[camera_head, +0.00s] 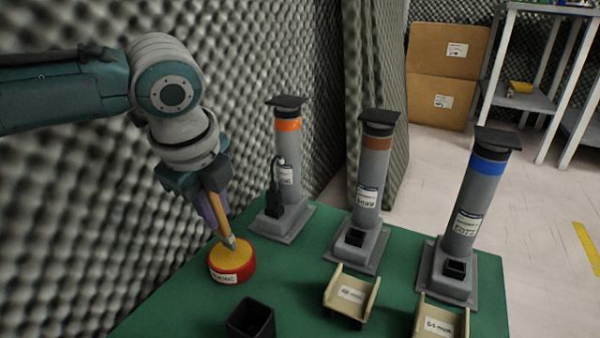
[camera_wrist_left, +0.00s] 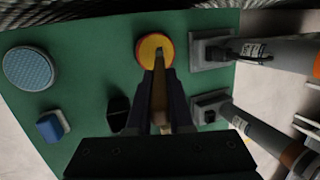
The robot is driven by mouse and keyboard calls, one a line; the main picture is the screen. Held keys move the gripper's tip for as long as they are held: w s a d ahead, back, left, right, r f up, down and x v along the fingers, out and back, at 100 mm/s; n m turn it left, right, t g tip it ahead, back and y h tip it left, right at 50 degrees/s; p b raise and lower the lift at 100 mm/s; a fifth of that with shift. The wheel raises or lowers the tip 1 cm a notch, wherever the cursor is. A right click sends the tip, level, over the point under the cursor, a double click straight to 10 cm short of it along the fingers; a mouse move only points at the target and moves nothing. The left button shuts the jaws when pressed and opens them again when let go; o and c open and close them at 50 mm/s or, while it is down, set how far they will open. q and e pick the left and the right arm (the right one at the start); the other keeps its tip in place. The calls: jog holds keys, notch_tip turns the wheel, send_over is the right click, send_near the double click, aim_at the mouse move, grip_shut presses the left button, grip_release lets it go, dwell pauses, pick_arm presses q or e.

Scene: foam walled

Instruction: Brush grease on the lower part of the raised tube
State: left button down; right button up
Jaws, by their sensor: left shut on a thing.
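My left gripper (camera_head: 212,205) is shut on a brush (camera_head: 221,218) with a wooden handle, held tilted with its tip down. The tip is at the yellow top of a round red tin (camera_head: 231,275); I cannot tell whether it touches. The wrist view shows the brush (camera_wrist_left: 159,90) between the fingers and its tip over the tin (camera_wrist_left: 146,50). Three grey tubes stand in square bases: one with an orange band (camera_head: 287,150), one with a brown band (camera_head: 372,175) and one with a blue band (camera_head: 474,205). A black plug with a cable is in the orange-banded tube's base.
Two cream cradles (camera_head: 350,295) (camera_head: 441,320) and a black square cup (camera_head: 251,320) stand at the front of the green table (camera_head: 180,300). The wrist view also shows a blue round pad (camera_wrist_left: 28,68) and a blue-and-white block (camera_wrist_left: 52,126). A foam wall rises close behind my left arm.

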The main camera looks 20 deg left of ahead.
pick_arm(q)
jog(key=shift+f, duration=0.5)
dwell(0.7)
jog(key=shift+f, duration=0.15)
dwell(2.0)
jog(key=shift+p, duration=0.35)
notch_tip(320, 180, up, 7)
jog(key=p, duration=0.8)
jog(key=shift+r+p, duration=0.2)
jog(key=shift+p, duration=0.2)
jog(key=shift+f, duration=0.1)
